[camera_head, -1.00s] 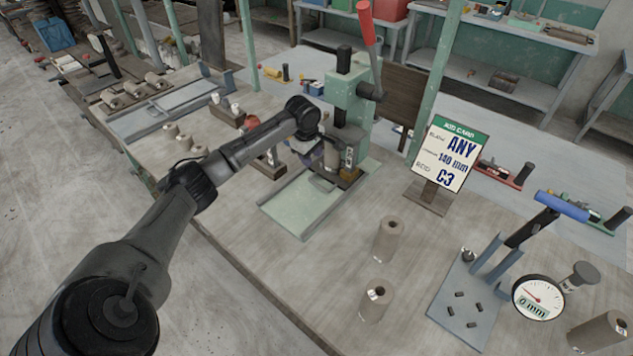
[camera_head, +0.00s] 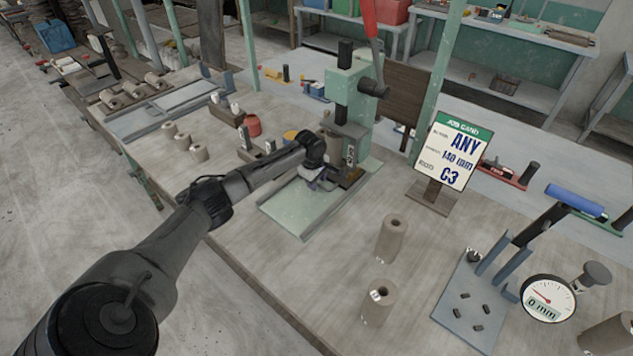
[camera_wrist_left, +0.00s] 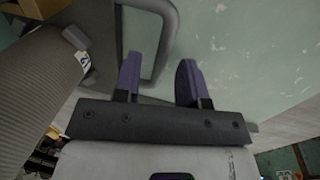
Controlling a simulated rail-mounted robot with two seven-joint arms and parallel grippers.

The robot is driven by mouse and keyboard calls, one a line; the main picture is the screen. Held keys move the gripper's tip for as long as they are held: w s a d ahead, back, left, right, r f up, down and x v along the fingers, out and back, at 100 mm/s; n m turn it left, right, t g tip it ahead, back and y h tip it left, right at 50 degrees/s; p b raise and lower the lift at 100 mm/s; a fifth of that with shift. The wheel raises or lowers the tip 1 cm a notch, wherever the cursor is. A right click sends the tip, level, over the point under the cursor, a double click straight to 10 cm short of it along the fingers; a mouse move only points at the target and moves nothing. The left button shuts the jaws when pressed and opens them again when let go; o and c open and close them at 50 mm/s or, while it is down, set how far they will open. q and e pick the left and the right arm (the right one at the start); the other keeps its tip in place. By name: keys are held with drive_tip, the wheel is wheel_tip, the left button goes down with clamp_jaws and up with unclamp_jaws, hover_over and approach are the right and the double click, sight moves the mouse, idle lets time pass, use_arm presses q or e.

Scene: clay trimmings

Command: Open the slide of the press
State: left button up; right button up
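My left gripper (camera_head: 322,184) is low over the plate's end nearest the press. In the left wrist view its two purple fingers (camera_wrist_left: 158,72) are apart. A grey loop handle (camera_wrist_left: 170,35) shows there, one bar appearing between the fingers; contact cannot be told. A ribbed grey-brown cylinder (camera_wrist_left: 38,85) is close by on the left. My right gripper is out of view.
Two clay cylinders, one upper (camera_head: 391,238) and one lower (camera_head: 377,302), stand right of the slide plate. A job card (camera_head: 450,152) stands behind them. A dial gauge (camera_head: 548,298) and blue-grey fixture (camera_head: 460,305) are at the right.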

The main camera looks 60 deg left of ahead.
use_arm(q)
drive_tip(key=shift+f, duration=0.1)
drive_tip(key=shift+c, duration=0.2)
clamp_jaws()
idle(0.4)
